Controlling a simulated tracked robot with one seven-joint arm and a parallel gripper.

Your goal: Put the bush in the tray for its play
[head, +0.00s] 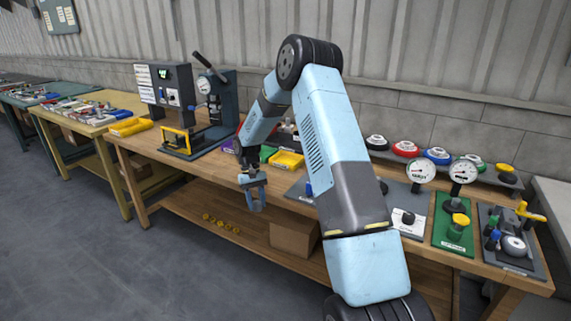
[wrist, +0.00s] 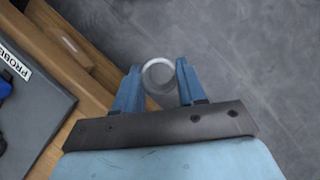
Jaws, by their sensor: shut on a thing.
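My gripper (head: 254,203) is shut on the bush (wrist: 159,76), a pale metal ring. In the wrist view the ring sits between the two blue fingertips (wrist: 158,85), its open bore facing the camera. The gripper hangs at the front edge of the wooden bench, with grey floor behind the ring in the wrist view. Small trays stand on the bench just beyond the gripper: a yellow tray (head: 287,160), a green tray (head: 266,154) and a purple tray (head: 228,146). I cannot read labels on them, so I cannot tell which one matches the bush's play.
A dark press with a gauge (head: 210,88) and a display box (head: 166,87) stand left of the trays. Dial gauges (head: 420,172), a green fixture (head: 455,235) and coloured round parts (head: 437,155) fill the right. A plate marked "PROBE" (wrist: 25,85) lies left in the wrist view.

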